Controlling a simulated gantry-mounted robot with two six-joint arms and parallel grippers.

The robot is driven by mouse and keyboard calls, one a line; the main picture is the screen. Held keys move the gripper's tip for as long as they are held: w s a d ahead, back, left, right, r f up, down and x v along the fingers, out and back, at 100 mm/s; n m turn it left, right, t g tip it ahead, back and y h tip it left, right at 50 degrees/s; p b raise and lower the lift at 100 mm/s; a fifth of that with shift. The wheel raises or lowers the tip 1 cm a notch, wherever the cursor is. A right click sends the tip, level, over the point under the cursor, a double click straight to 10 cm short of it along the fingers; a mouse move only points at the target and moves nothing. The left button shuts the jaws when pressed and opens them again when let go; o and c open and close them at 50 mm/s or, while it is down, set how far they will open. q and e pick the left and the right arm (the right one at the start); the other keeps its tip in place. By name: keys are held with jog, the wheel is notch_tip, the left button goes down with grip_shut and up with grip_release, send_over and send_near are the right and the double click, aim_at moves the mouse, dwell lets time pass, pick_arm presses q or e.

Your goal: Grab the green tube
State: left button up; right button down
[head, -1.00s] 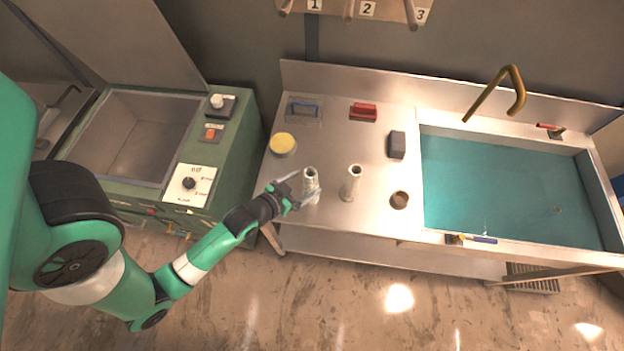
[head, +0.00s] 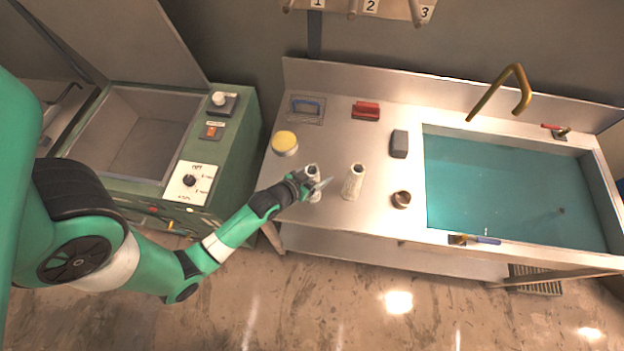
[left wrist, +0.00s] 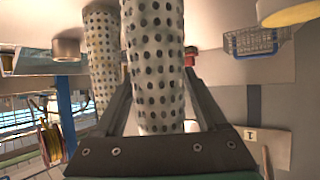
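Two upright perforated tubes stand on the metal bench in the head view. The nearer-left tube (head: 313,170) is pale grey and the other tube (head: 353,182) is cream; neither looks clearly green. My left gripper (head: 318,186) is at the left tube and partly hides it. In the left wrist view the grey-white tube with dark holes (left wrist: 155,60) lies between the fingers of my left gripper (left wrist: 157,75). The fingertips are close to its sides; whether they press on it I cannot tell. The cream tube (left wrist: 100,50) shows behind it. My right gripper is not in view.
On the bench are a yellow-topped round tin (head: 285,142), a blue-handled item (head: 306,108), a red item (head: 366,110), a dark block (head: 399,144) and a small brown cup (head: 401,199). A water-filled basin (head: 515,190) is at right. A green machine (head: 225,150) stands left.

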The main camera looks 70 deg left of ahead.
pick_arm(q)
grip_shut()
dwell(0.3)
